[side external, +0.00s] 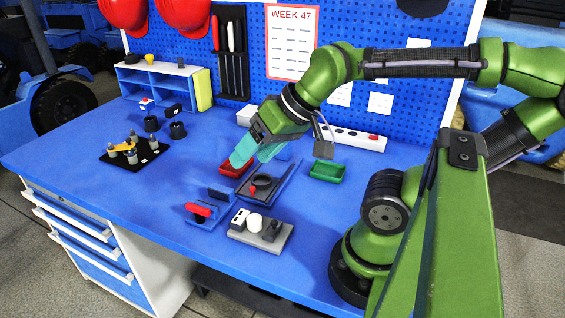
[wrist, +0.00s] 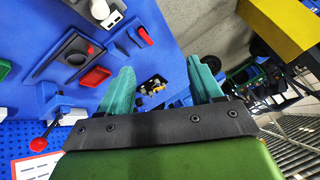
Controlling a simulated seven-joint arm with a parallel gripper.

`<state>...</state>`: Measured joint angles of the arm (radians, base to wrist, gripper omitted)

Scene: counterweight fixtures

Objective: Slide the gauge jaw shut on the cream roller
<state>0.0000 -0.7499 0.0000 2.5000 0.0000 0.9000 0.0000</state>
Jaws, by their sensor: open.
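The gauge is a grey plate (side external: 262,235) near the table's front edge in the side view. The cream roller (side external: 254,222) stands upright on it, beside a white block (side external: 239,219) at its left. A dark knobbed piece (side external: 272,230), which looks like the sliding jaw, is on the roller's right; I cannot tell the exact gap. In the wrist view the cream roller (wrist: 100,9) shows at the top edge, partly cut off. My gripper (side external: 252,160) has two teal fingers, apart and empty, above the table behind the gauge; they also show in the wrist view (wrist: 160,64).
Red (side external: 233,168) and green (side external: 327,172) trays stand farther back. A black plate with posts (side external: 131,153) is at left. The left front table is clear.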

